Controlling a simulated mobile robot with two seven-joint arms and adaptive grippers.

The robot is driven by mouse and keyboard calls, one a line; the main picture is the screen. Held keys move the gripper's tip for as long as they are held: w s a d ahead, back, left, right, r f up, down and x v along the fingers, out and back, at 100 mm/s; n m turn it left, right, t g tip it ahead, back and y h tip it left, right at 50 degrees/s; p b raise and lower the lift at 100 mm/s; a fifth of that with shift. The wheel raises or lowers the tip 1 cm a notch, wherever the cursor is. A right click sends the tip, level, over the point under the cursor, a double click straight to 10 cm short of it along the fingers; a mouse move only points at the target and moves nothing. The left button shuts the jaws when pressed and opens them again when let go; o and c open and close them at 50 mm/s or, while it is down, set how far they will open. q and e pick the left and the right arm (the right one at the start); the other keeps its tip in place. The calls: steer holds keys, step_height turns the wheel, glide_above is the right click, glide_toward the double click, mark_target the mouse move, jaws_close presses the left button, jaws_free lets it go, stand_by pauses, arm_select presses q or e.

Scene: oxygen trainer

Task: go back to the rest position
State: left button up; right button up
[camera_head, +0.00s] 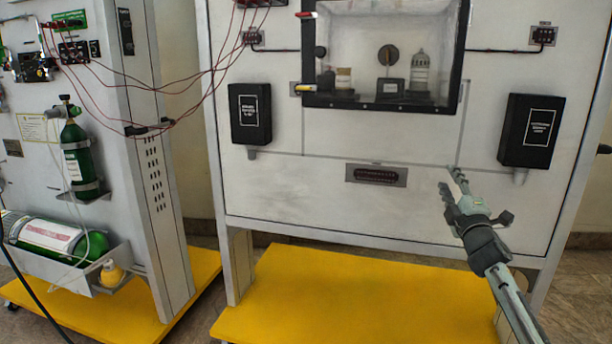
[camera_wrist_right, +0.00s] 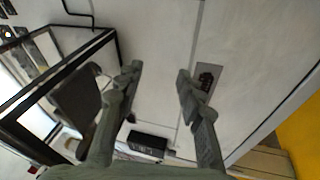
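My right gripper (camera_head: 450,181) is in front of the lower right part of the white trainer panel (camera_head: 300,200), below the window and left of the right black box. Its arm comes in from the lower right. In the right wrist view the two fingers of the right gripper (camera_wrist_right: 159,78) stand apart with nothing between them. The gripper is open and empty. Whether the fingertips touch the panel is hard to tell; they appear apart from it. My left gripper does not show in either view.
A black-framed window (camera_head: 385,55) sits high in the panel. Black boxes (camera_head: 250,113) (camera_head: 530,130) stick out at both sides. A small plaque (camera_head: 376,175) is left of my gripper. Yellow bases (camera_head: 350,300) reach forward. Green cylinders (camera_head: 80,155) and red wires stand left.

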steer(key=d+f+m+g+h, duration=0.4)
steer(key=d+f+m+g, duration=0.1)
steer(key=f+m, duration=0.35)
steer(key=s+a+f+m+g+y, duration=0.1)
steer(key=s+a+f+m+g, duration=0.15)
steer(key=s+f, duration=0.65)
steer(key=s+a+f+m+g+y, duration=0.1)
steer(key=s+f+m+g, duration=0.25)
steer(key=f, duration=1.15)
steer(key=s+a+f+g+y, duration=0.1)
steer(key=s+a+f+g, duration=0.1)
steer(key=s+f, duration=0.6)
steer(key=s+a+f+g, duration=0.2)
steer(key=s+f, duration=0.6)
steer(key=s+a+f+g, duration=0.1)
steer(key=s+f, duration=0.2)
steer(key=s, duration=0.5)
steer(key=s+a+f+g, duration=0.1)
steer(key=s+f, duration=0.3)
steer(key=s, duration=0.4)
steer(key=s+a+f+g+y, duration=0.1)
steer(key=s+a+f, duration=0.2)
steer(key=s, duration=0.6)
steer(key=shift+f+n+g, duration=0.3)
steer(key=shift+f+n, duration=0.15)
steer(key=shift+f, duration=0.2)
